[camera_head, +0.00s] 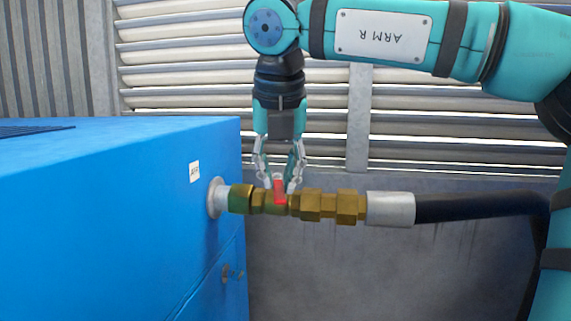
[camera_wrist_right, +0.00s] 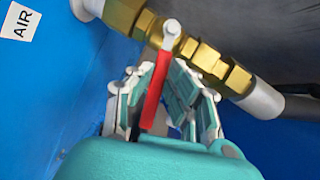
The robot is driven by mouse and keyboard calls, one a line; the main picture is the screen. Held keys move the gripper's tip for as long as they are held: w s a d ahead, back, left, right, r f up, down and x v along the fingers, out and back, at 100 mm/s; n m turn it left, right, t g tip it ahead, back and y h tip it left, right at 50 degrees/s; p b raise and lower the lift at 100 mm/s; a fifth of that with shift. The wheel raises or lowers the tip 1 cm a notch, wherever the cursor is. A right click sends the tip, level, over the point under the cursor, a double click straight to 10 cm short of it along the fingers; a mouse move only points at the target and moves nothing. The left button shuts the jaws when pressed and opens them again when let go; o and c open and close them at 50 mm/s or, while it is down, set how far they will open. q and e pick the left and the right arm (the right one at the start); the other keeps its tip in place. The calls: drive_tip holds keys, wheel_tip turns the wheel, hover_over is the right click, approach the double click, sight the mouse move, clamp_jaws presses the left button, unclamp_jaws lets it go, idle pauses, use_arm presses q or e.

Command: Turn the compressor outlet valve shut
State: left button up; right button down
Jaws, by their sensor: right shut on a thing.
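The brass compressor outlet valve (camera_head: 256,200) sits in line on a horizontal pipe from the blue compressor (camera_head: 110,210). Its red lever (camera_head: 280,192) stands crosswise to the pipe, upward in the head view. In the right wrist view the red lever (camera_wrist_right: 156,90) runs from the pale pivot (camera_wrist_right: 172,29) back between the fingers. My right gripper (camera_head: 278,181) comes down from above and is shut on the lever. The lever looks closer to the left finger in the wrist view. My left gripper is not in view.
Brass fittings (camera_head: 330,206) and a silver sleeve (camera_head: 390,209) lead to a black hose (camera_head: 480,204) on the right. An AIR label (camera_wrist_right: 20,21) is on the compressor's side. A louvred wall (camera_head: 190,60) stands behind. The space below the pipe is clear.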

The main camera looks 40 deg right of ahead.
drive_tip(key=shift+w+a+m+g+h+p, duration=0.15)
drive_tip(key=shift+w+a+m+g+p, duration=0.1)
drive_tip(key=shift+m, duration=0.45)
drive_tip(key=shift+w+a+m+g+h+p, duration=0.15)
drive_tip(key=shift+w+a+m, duration=0.1)
drive_tip(key=shift+m, duration=0.45)
drive_tip(key=c, duration=1.3)
unclamp_jaws()
drive_tip(key=shift+o, duration=0.2)
drive_tip(key=v, duration=0.7)
drive_tip(key=shift+r, duration=0.2)
drive_tip(key=shift+a, duration=0.15)
